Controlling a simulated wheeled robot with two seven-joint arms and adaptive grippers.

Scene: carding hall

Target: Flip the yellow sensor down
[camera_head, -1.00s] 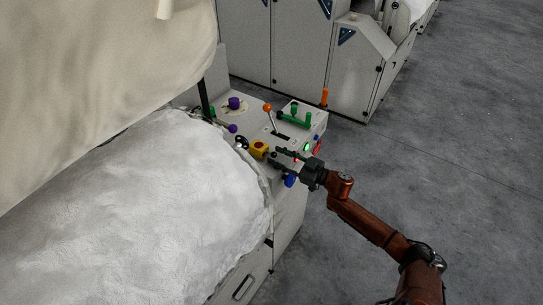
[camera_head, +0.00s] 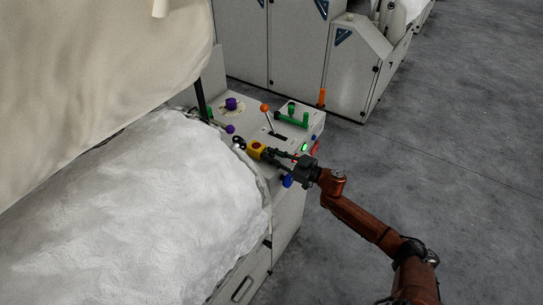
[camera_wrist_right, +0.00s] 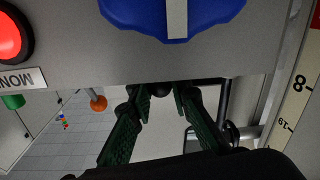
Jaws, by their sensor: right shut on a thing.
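The yellow sensor (camera_head: 257,149) is a small yellow block with a reddish middle, at the near edge of the grey control panel (camera_head: 255,113). My right gripper (camera_head: 271,153) reaches in from the right, its fingertips right beside the yellow block. I cannot tell whether the knob is joined to the yellow block, which I cannot make out there. My left gripper is out of view.
A blue part (camera_head: 287,181) sits just below my gripper. Around it are an orange-topped lever (camera_head: 265,108), green handles (camera_head: 291,118), a purple knob (camera_head: 231,104) and a lit green button (camera_head: 304,147). White fibre (camera_head: 130,210) fills the left. Floor at right is clear.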

